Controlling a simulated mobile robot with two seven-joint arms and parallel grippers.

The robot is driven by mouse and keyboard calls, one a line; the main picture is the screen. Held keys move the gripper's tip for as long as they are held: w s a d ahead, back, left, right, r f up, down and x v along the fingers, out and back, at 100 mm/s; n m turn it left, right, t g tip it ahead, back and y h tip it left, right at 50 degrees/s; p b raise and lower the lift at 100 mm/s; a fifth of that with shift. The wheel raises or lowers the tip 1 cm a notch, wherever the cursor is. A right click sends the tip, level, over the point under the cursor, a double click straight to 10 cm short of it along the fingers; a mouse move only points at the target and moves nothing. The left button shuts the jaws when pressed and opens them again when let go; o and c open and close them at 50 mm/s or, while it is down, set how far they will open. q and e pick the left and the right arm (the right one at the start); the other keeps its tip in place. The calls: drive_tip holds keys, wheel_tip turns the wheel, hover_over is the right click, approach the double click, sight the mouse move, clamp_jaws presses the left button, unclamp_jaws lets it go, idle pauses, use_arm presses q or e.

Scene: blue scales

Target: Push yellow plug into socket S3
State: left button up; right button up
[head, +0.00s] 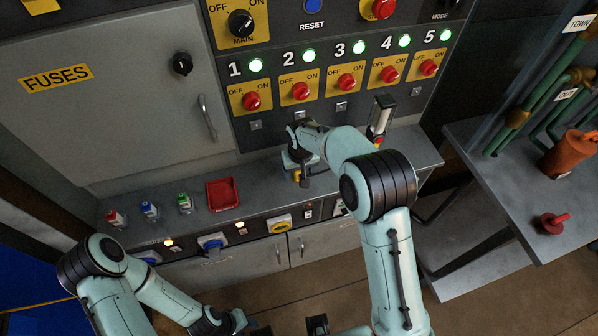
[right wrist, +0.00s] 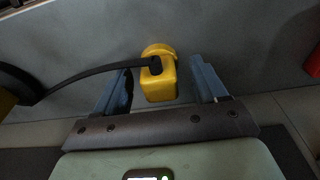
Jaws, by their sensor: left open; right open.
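A yellow plug (right wrist: 158,82) with a black cable lies on the grey countertop in the right wrist view. My right gripper (right wrist: 163,85) is open, with one blue finger on each side of the plug; contact cannot be made out. In the head view the right gripper (head: 300,168) is low over the counter and hides most of the plug. A yellow-ringed socket (head: 280,226) is on the counter's front panel, below the gripper; its label is too small to read. My left gripper (head: 245,322) is at the bottom edge, partly cut off, open and away from the counter.
Red (head: 115,218), blue (head: 150,210) and green (head: 184,203) small items and a red tray (head: 222,194) stand on the counter at left. A blue socket (head: 211,243) is left of the yellow one. A side table (head: 500,205) stands right.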

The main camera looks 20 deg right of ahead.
drive_tip(key=c, duration=1)
drive_tip(key=shift+r, duration=0.1)
drive_tip(key=shift+c, duration=0.2)
use_arm(q)
drive_tip(key=w+r+p, duration=0.1)
drive_tip(key=r+p, duration=0.1)
drive_tip(key=shift+w+r, duration=0.35)
drive_tip(key=shift+w, duration=0.05)
use_arm(e)
wheel_tip(320, 180, up, 20)
drive_tip(key=s+d+f, duration=0.1)
drive_tip(key=s+f, duration=0.1)
drive_tip(key=f, duration=0.4)
drive_tip(key=s+d+f, duration=0.1)
drive_tip(key=s+f, duration=0.2)
drive_tip(key=f, duration=0.3)
drive_tip(key=s+d+f, duration=0.2)
drive_tip(key=f, duration=0.4)
drive_tip(key=shift+s+f, duration=0.1)
drive_tip(key=shift+s, duration=0.1)
use_arm(q)
drive_tip(key=shift+s, duration=0.15)
use_arm(e)
drive_tip(key=shift+s+a, duration=0.1)
